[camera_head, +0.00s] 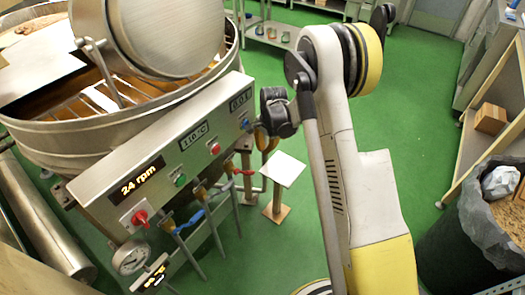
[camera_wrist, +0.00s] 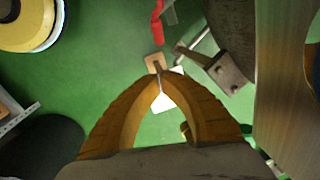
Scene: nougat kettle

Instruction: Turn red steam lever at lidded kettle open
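The large steel kettle (camera_head: 85,138) fills the upper left of the head view, its round lid (camera_head: 165,35) raised over it. A red lever (camera_head: 238,170) is on the pipework under the right part of the control panel. It seems to be the red piece at the top of the wrist view (camera_wrist: 157,24). My gripper (camera_head: 266,152) hangs just right of the panel, near the red lever and apart from it. In the wrist view its orange-brown fingers (camera_wrist: 157,70) meet at the tips with nothing visible between them. The lever's exact angle is hard to tell.
The control panel (camera_head: 105,178) carries displays, buttons and a red knob (camera_head: 140,216). A blue-handled valve (camera_head: 188,222) and a gauge (camera_head: 131,257) sit below it. A white square plate (camera_head: 283,168) stands near my gripper. A dark bin (camera_head: 445,250) is at right. Green floor lies open behind.

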